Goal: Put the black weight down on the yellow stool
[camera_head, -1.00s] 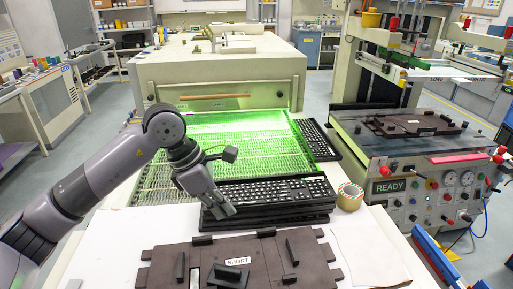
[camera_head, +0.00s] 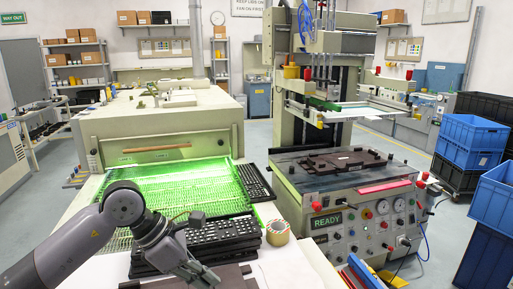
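I cannot make out the black weight in this view. No clear yellow stool shows; a small flat yellow patch (camera_head: 396,281) lies low beside the printing machine, partly cut by other things, and I cannot tell what it is. My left gripper (camera_head: 208,279) points down and to the right, in front of the stack of black keyboards (camera_head: 228,231), near the bottom edge. Its fingers are too small and dark to tell whether they are open or hold anything. My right gripper is not in view.
A roll of tape (camera_head: 277,233) stands right of the keyboards. A dark fixture (camera_head: 237,275) is cut off at the bottom. The machine with a READY panel (camera_head: 327,221) stands right of the table.

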